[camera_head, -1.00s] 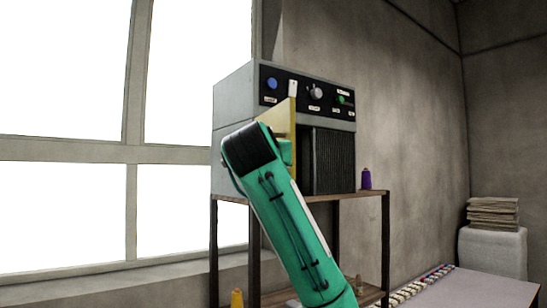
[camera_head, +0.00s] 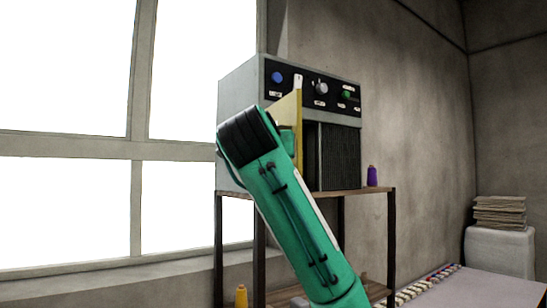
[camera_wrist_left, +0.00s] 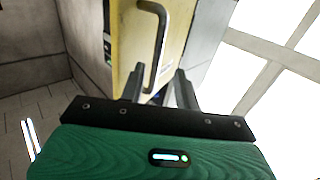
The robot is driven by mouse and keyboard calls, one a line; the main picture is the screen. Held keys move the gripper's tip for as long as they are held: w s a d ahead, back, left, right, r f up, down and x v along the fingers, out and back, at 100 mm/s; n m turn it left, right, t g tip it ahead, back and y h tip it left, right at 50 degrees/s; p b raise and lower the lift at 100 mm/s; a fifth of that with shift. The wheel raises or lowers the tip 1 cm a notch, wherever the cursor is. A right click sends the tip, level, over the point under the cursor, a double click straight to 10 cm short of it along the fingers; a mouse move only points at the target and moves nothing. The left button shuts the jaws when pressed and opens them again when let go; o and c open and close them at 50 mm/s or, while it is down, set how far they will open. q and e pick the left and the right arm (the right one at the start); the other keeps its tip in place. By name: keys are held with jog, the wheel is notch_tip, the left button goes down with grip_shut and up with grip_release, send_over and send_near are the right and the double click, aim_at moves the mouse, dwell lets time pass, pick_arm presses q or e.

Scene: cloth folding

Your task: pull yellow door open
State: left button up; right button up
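The yellow door (camera_head: 289,107) is on the front of a grey cabinet (camera_head: 237,95). It appears to stand out at an angle, with a dark gap beside it; my green arm hides most of it. In the left wrist view the yellow door (camera_wrist_left: 130,40) fills the upper middle and carries a dark bar handle (camera_wrist_left: 159,45). My left gripper (camera_wrist_left: 160,82) is open, its two fingers apart around the near end of the handle. I cannot tell whether they touch it. In the head view the gripper is hidden behind the arm. My right gripper is not in view.
The cabinet has a black control panel (camera_head: 300,85) and stands on a brown rack (camera_head: 388,240). A purple spool (camera_head: 372,176) stands at its right, a yellow one (camera_head: 241,296) lower left. A table (camera_head: 480,288) is at lower right. Windows are on the left.

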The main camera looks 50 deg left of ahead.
pick_arm(q)
jog(key=b+v, duration=0.2)
jog(key=v, duration=0.7)
jog(key=shift+s, duration=0.15)
